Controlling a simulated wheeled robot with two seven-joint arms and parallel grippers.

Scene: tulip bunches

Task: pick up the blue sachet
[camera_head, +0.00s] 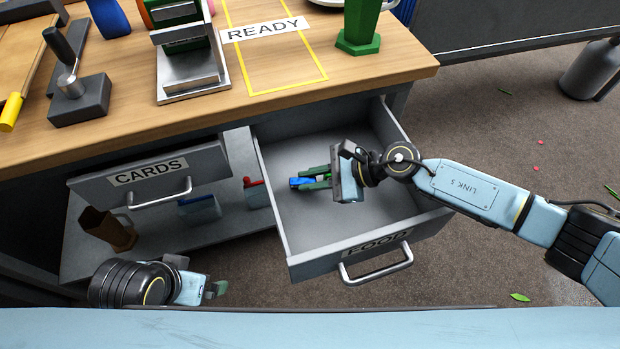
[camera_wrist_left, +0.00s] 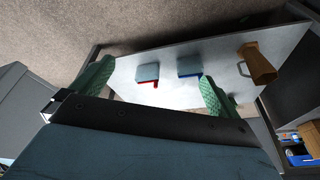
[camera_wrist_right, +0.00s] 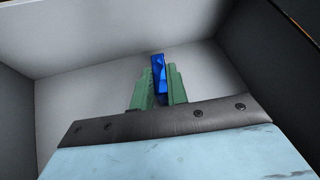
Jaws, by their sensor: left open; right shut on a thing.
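The blue sachet (camera_wrist_right: 158,75) is between the green fingers of my right gripper (camera_wrist_right: 160,88) in the right wrist view. My right gripper (camera_head: 316,178) is shut on it inside the open drawer (camera_head: 300,222) marked FOOD. In the head view the sachet (camera_head: 299,182) shows as a small blue piece at the fingertips. I cannot tell whether it touches the drawer floor. My left gripper (camera_head: 216,289) is low at the lower left, and its green fingers (camera_wrist_left: 152,85) are apart and empty in the left wrist view.
The CARDS drawer (camera_head: 150,178) is left of the open drawer. A lower shelf (camera_wrist_left: 215,60) holds a brown jug (camera_head: 108,229) and two blue-grey boxes (camera_head: 200,208). The wooden tabletop (camera_head: 380,65) carries a green cup (camera_head: 358,40), a yellow READY frame and several other things.

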